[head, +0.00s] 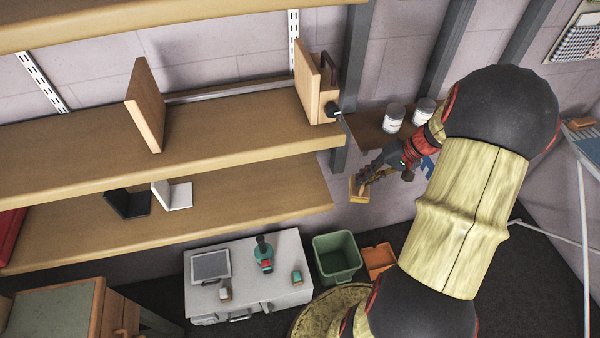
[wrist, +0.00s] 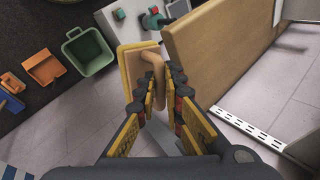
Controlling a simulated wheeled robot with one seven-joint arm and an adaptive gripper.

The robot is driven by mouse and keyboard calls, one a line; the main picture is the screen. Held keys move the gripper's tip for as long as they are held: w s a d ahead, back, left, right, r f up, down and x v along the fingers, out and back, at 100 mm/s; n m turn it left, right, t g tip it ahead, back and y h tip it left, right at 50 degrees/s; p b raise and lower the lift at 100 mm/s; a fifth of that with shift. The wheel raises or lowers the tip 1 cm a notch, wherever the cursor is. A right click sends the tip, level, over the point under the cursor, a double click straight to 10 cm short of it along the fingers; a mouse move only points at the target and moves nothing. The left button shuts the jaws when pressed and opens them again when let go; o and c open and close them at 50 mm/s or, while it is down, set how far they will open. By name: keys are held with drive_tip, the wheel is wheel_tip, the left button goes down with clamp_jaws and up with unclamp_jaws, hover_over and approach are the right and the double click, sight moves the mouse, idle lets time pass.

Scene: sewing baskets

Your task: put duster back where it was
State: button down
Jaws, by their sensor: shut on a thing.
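My gripper (wrist: 152,98) is shut on a tan block-like thing with a bent handle, which I take to be the duster (wrist: 128,72). The fingers close around its handle, and the yellow-edged block sticks out beyond the fingertips. In the head view my gripper (head: 368,181) points down and left, and the duster (head: 357,190) hangs in the air right of the lower shelf's end. It appears clear of any surface. My arm covers much of the right side of the head view.
Wooden wall shelves (head: 215,145) fill the left. A small shelf (head: 368,130) with white cans (head: 394,117) is behind my gripper. Below are a white cabinet (head: 215,302) with small items, a green bin (head: 338,265) and an orange container (head: 379,258). A shelf edge (wrist: 225,50) is close right in the wrist view.

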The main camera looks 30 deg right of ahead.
drive_tip(key=w+a, duration=0.3)
drive_tip(key=a, duration=0.1)
drive_tip(key=w+a, duration=0.4)
drive_tip(key=a, duration=0.1)
drive_tip(key=w+a, duration=0.3)
drive_tip(key=a, duration=0.2)
drive_tip(key=shift+w, duration=0.4)
drive_tip(key=shift+f, duration=0.3)
drive_tip(key=shift+d, duration=0.2)
drive_tip(key=shift+a+f, duration=0.1)
drive_tip(key=shift+f, duration=0.05)
drive_tip(key=c, duration=1.9)
unclamp_jaws()
drive_tip(key=shift+s, duration=0.1)
